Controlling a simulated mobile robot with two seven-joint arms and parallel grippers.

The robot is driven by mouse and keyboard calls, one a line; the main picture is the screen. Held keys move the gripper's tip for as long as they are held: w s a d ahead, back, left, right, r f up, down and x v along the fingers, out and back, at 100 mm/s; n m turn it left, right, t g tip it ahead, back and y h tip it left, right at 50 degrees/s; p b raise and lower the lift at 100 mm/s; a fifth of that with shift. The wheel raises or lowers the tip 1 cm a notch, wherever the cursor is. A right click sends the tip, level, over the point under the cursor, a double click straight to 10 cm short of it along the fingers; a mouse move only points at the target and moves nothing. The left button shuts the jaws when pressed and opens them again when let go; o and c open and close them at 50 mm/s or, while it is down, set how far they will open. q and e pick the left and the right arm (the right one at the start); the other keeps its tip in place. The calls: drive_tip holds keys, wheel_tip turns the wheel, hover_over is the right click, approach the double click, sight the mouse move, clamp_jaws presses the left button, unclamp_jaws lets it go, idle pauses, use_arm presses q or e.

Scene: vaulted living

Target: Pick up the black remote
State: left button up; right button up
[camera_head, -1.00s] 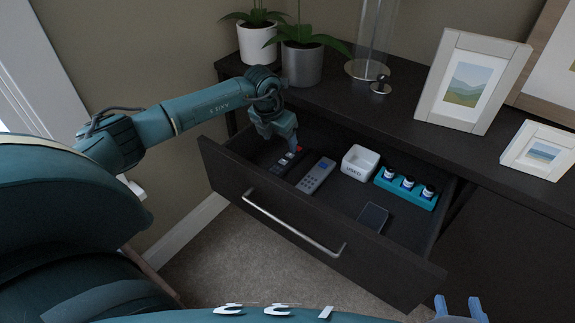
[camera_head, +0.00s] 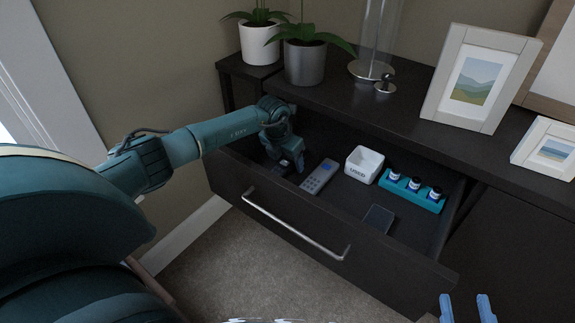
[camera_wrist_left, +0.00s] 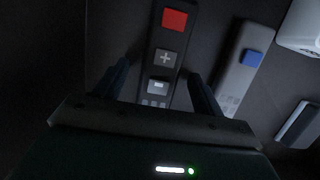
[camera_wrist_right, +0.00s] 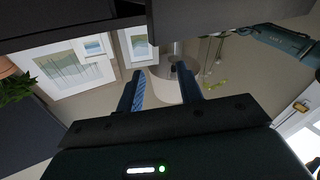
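The black remote (camera_wrist_left: 166,60) lies in the open drawer, with a red button, a grey plus key and a pale key. In the left wrist view it runs between the two fingers of my left gripper (camera_wrist_left: 160,85), which are open and apart from its sides. In the head view my left gripper (camera_head: 292,165) reaches down into the drawer's left end and hides most of the remote. My right gripper (camera_head: 467,305) is open and empty at the bottom right, outside the drawer; its open fingers also show in the right wrist view (camera_wrist_right: 160,90).
A grey remote (camera_head: 319,177) with a blue button lies just right of the black one. The drawer (camera_head: 300,222) also holds a white box (camera_head: 364,164), a teal rack (camera_head: 413,190) with small bottles, and a dark flat device (camera_head: 378,218). Plants and frames stand on the cabinet top.

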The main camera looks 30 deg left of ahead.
use_arm(q)
drive_tip(key=c, duration=1.1)
drive_tip(key=shift+r, duration=0.1)
